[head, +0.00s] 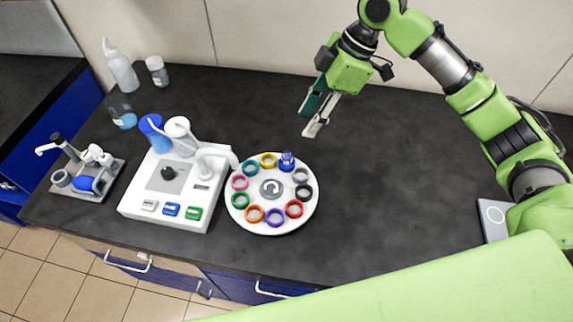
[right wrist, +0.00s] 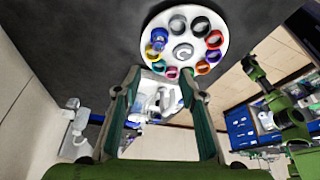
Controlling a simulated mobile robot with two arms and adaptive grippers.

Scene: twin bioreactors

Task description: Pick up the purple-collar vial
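One small vial with a blue-to-purple top (head: 287,161) stands at the back of the round white carousel (head: 272,226); I cannot tell whether its collar is blue or purple. The vial also shows in the right wrist view (right wrist: 158,40), left on the disc. A separate purple ring (head: 275,217) sits at the carousel's front. My right gripper (head: 312,119) hangs above the bench, behind and right of the vial and apart from it. In the right wrist view its fingers (right wrist: 162,76) are spread with nothing held. A green arm at the right of that view is mine; its gripper is unclear.
Several coloured rings surround the vial on the carousel. A white device with buttons (head: 163,205) and a blue and a white container stand left of it. Bottles (head: 121,68) and a small grey stand (head: 88,190) are farther left. The dark bench (head: 400,160) is clear to the right.

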